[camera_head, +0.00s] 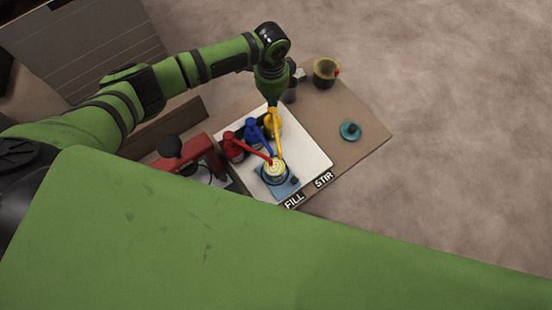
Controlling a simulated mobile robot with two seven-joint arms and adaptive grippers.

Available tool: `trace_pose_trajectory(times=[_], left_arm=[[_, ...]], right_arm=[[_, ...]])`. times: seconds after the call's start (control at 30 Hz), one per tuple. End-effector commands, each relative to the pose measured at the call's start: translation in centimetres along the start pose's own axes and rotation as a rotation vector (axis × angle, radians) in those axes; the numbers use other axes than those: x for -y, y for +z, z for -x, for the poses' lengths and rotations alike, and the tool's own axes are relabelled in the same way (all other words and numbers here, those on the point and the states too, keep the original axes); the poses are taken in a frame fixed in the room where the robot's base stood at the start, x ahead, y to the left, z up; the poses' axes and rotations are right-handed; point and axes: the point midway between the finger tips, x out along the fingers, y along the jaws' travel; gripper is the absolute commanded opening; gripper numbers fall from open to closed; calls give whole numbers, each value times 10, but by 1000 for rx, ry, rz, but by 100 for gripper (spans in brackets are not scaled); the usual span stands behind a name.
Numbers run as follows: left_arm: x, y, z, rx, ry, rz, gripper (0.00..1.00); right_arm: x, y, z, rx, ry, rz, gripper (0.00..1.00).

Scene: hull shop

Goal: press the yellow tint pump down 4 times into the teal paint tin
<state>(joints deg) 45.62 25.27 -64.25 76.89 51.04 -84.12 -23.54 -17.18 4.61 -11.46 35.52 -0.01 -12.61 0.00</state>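The yellow tint pump (273,122) stands on the white board at the back right of the row, and its long yellow spout reaches forward to the tin. A blue pump (256,135) and a red pump (234,148) stand to its left. The paint tin (275,172) sits in front of them, with pale and yellow swirls inside; its wall looks blue-teal. My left gripper (272,104) points down right over the yellow pump's head. Its fingers are small and dark here, so their opening and any contact with the pump cannot be told. My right gripper is not in view.
A teal lid (350,131) and an olive pot (326,72) with something red lie on the brown table (362,142) to the right. A red machine (190,155) stands at the left.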

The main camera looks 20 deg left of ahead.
Motion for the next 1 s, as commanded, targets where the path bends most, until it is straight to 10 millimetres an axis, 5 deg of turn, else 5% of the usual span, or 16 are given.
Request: trace_pose_trajectory(times=[1.0], left_arm=[[0, 0, -20, 0, 1, 0, 0]], right_arm=[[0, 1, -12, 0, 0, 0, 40]])
